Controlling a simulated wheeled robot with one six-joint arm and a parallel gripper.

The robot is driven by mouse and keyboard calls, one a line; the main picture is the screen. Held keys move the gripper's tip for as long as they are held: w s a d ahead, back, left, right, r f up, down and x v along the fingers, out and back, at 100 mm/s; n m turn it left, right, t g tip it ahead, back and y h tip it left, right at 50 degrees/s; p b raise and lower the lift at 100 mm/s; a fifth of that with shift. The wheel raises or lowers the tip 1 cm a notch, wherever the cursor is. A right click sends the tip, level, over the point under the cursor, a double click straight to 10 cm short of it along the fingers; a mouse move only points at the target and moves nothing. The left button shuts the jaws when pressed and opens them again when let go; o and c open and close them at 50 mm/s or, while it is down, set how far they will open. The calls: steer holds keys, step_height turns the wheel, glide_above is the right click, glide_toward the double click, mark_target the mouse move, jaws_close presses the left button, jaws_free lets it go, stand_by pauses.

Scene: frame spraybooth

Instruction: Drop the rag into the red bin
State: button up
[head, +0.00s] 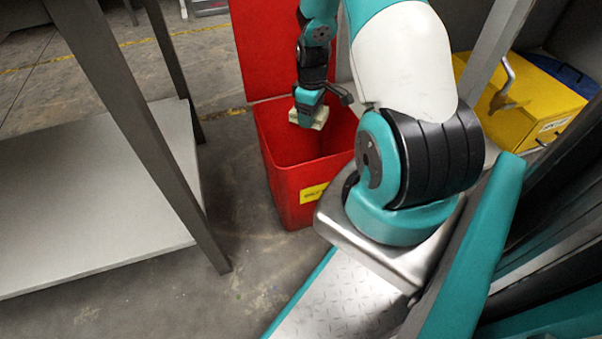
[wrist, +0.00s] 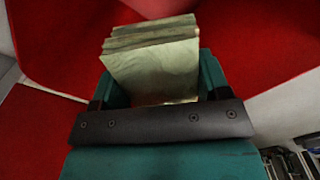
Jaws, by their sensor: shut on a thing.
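The rag (head: 319,117) is a pale, cream-green folded cloth. My gripper (head: 309,112) is shut on it and holds it over the mouth of the red bin. In the wrist view the folded rag (wrist: 152,62) sits between the teal fingers of my gripper (wrist: 158,85), with its layers showing at the top. The red bin (head: 283,183) is open, with a yellow label on its front and a raised red lid or panel behind it. In the wrist view red surfaces (wrist: 50,40) surround the rag. Part of the bin's right side is hidden behind my arm.
A grey workbench (head: 90,215) with metal legs stands on the left. A yellow box (head: 535,108) with a handle stands at the right, beside a blue round thing (head: 568,75). Bare concrete floor (head: 235,190) lies between the workbench and the bin.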

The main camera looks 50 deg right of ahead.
steer(key=shift+f, duration=0.1)
steer(key=o, duration=1)
steer(key=shift+o, duration=0.2)
step_height(320, 180, up, 17)
steer(key=p, duration=0.7)
steer(key=shift+r+p, duration=0.2)
steer(key=shift+p, duration=0.2)
